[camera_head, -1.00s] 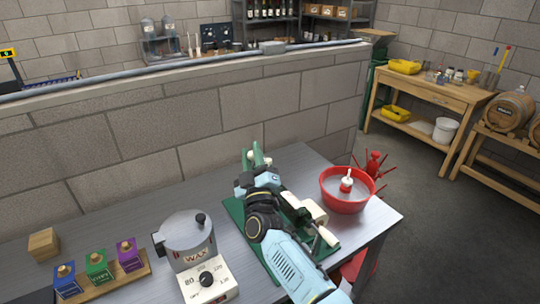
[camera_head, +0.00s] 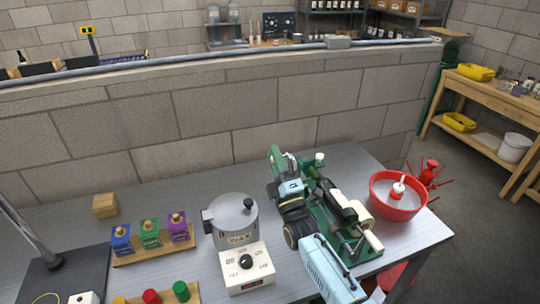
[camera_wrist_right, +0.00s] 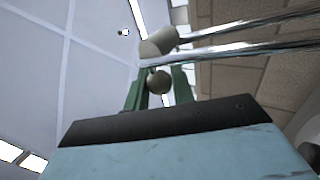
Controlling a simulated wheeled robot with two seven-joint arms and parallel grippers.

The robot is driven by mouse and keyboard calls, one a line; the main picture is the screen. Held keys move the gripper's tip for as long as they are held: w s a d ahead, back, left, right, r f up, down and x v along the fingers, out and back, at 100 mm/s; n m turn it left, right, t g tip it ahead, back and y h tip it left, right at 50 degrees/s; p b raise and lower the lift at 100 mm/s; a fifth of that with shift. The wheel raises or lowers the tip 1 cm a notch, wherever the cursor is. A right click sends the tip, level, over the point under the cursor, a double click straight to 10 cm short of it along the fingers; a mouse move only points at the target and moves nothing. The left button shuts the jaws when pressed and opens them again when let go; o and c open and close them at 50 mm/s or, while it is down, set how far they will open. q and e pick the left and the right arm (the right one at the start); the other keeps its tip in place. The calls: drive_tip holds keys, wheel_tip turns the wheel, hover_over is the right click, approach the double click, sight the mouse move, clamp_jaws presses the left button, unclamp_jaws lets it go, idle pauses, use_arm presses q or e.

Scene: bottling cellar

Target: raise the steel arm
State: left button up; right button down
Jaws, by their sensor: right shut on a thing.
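A green machine (camera_head: 352,246) with a black body, cream rollers and a steel rod stands on the metal bench, right of centre. In the right wrist view two shiny steel rods (camera_wrist_right: 240,37) run in from the right to a cream cylinder (camera_wrist_right: 158,43). My right gripper (camera_head: 282,158) is at the machine's back left, its green fingers pointing away. In the wrist view it is shut on a round pale knob (camera_wrist_right: 158,82) between the fingers. How the knob joins the rods is unclear. My left gripper is out of view.
A wax pot (camera_head: 233,220) on a white heater stands left of my arm. A red bowl (camera_head: 398,207) with a white bottle stands right of the machine. Colored blocks on a wooden rack (camera_head: 165,249) are at left. A block wall (camera_head: 215,120) rises behind the bench.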

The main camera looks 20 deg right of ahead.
drive_tip(key=shift+a+f+y, duration=0.1)
drive_tip(key=shift+f+y, duration=0.05)
drive_tip(key=shift+y, duration=0.15)
drive_tip(key=c, duration=1.2)
unclamp_jaws()
drive_tip(key=b+v, duration=0.2)
drive_tip(key=v, duration=1.1)
drive_tip(key=shift+s+b, duration=0.25)
drive_tip(key=shift+b, duration=0.1)
drive_tip(key=shift+f, duration=0.15)
